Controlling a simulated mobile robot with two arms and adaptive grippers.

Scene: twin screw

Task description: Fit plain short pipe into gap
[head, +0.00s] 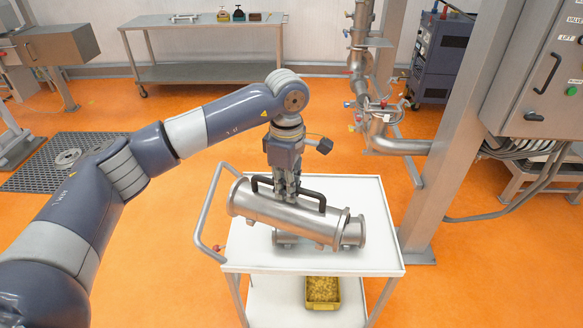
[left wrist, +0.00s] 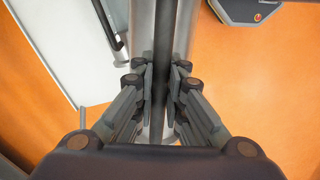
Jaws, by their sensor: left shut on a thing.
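A shiny steel pipe (head: 270,207) with flanged ends and a black handle (head: 308,196) along its top is over the white cart, slightly tilted. My left gripper (head: 287,196) comes down on the handle from above and is shut on it. In the left wrist view the fingers (left wrist: 161,88) close on both sides of the dark handle bar (left wrist: 163,40), with steel pipe behind it. A second steel pipe piece (head: 353,233) lies on the cart, partly hidden below the first. I cannot tell whether the two touch. My right gripper is out of view.
The white cart (head: 360,262) has a rail at its left and a yellow bin (head: 323,290) on its lower shelf. A steel pipe assembly (head: 362,75) and post (head: 440,165) stand at the right, near a control cabinet (head: 535,75). A steel table (head: 210,72) is at the back.

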